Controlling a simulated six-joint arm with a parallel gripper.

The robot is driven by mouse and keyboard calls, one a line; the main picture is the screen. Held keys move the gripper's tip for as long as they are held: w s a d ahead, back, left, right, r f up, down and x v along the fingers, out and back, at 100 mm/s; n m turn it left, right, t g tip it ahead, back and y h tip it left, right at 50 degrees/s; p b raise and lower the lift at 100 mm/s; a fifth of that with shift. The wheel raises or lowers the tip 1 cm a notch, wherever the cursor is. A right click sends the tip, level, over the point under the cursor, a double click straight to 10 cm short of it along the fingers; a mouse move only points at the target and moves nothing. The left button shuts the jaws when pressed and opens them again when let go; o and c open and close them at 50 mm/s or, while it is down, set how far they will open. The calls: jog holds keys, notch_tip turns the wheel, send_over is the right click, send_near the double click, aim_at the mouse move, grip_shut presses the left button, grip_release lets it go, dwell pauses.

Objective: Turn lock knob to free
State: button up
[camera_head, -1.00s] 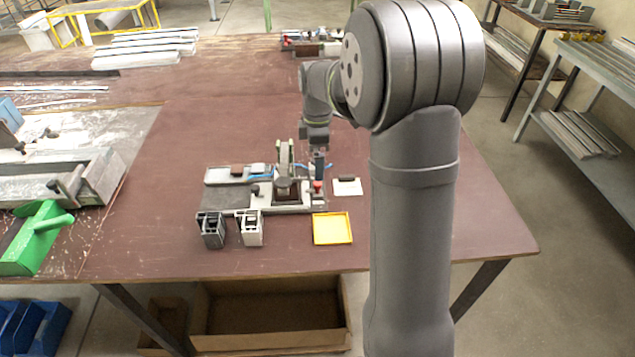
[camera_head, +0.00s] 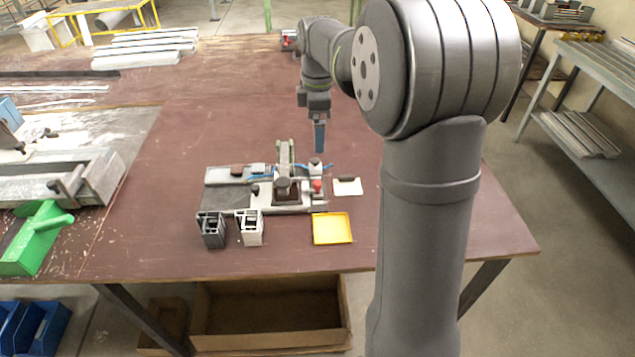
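The clamp fixture (camera_head: 290,204) stands on the brown table, with an upright grey lever (camera_head: 284,158) over its middle. Several small knobs show on it: a red one (camera_head: 317,185) at the right, a black one (camera_head: 255,190) at the front left and a small dark-topped one (camera_head: 315,163) at the right rear. I cannot tell which is the lock knob or how it is turned. My gripper (camera_head: 319,148) points down above and behind the right rear of the fixture, apart from it. Its blue fingers overlap in this view, so their opening is hidden.
A dark profile piece (camera_head: 211,230) and a light one (camera_head: 250,229) stand in front of the fixture. A yellow tray (camera_head: 332,228) lies at the front right, and a white pad (camera_head: 347,187) with a dark bar beside the fixture. The table's right side is clear.

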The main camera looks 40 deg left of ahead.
jog(key=shift+r, duration=0.6)
jog(key=shift+c, duration=0.2)
